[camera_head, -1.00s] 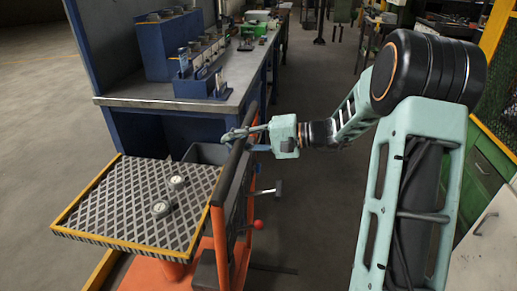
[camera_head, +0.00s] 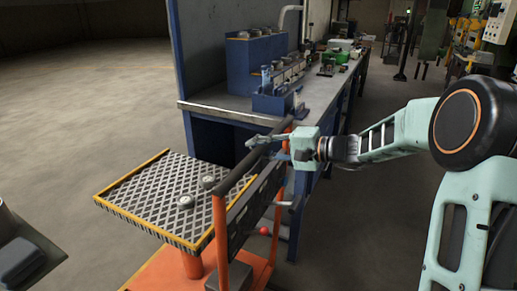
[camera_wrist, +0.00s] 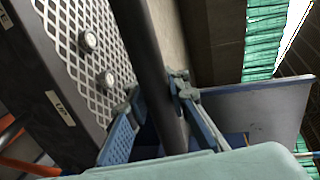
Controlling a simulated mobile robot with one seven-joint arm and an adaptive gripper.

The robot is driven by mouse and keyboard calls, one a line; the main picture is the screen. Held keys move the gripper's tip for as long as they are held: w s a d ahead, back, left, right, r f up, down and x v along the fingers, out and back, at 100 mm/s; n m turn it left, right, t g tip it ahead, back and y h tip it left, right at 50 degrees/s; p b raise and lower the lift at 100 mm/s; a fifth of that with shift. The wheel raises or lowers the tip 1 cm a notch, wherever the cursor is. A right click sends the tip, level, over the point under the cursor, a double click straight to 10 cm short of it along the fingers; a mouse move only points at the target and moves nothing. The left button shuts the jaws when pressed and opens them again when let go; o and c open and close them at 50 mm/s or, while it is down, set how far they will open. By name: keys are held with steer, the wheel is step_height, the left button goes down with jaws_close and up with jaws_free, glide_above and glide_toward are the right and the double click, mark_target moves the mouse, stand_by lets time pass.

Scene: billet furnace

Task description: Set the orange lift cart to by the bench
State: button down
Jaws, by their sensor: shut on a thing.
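The orange lift cart (camera_head: 173,271) stands in front of the blue bench (camera_head: 226,101), close to its near end. Its platform (camera_head: 150,199) has a diamond mesh top with a yellow edge and carries two small round gauge-like pieces. My gripper (camera_head: 268,142) is shut on the dark handle bar (camera_head: 236,177) at the top of the cart's upright frame. In the wrist view the fingers (camera_wrist: 157,98) lie on either side of the dark bar (camera_wrist: 150,65). The cart's wheels are out of view.
The bench top holds a blue rack (camera_head: 280,97), a blue box (camera_head: 254,57) and a green item (camera_head: 340,45). Open floor (camera_head: 75,125) lies to the left. An aisle runs along the bench's right side. A grey object (camera_head: 20,255) shows at the lower left edge.

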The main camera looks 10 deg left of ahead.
steer(key=shift+w+r, duration=0.15)
steer(key=shift+r, duration=0.15)
steer(key=c, duration=2)
jaws_free()
steer(key=shift+o, duration=1.3)
steer(key=shift+f, duration=0.15)
steer(key=v, duration=1.2)
